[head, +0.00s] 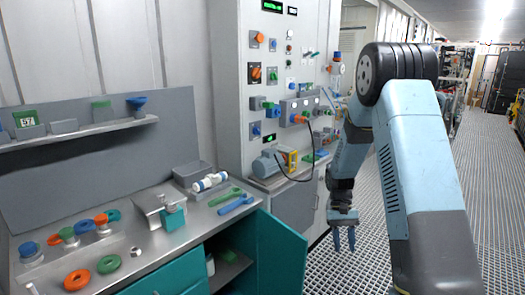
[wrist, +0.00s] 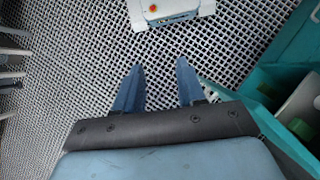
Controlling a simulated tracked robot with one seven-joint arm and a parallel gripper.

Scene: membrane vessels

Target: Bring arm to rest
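My arm shows on the right of the head view, bent over at a dark joint, with its forearm hanging down. My gripper (head: 344,246) points down above the metal grating floor, to the right of the open teal cabinet. In the wrist view my gripper (wrist: 158,82) shows its two blue fingers standing apart with only the floor grating between them. It is open and holds nothing.
A workbench (head: 145,243) with rings, valves and tools stands at the left. Its teal cabinet door (head: 281,254) hangs open near my gripper, and also shows in the wrist view (wrist: 265,90). A control panel (head: 262,135) stands behind. The grating aisle (head: 490,165) at right is clear.

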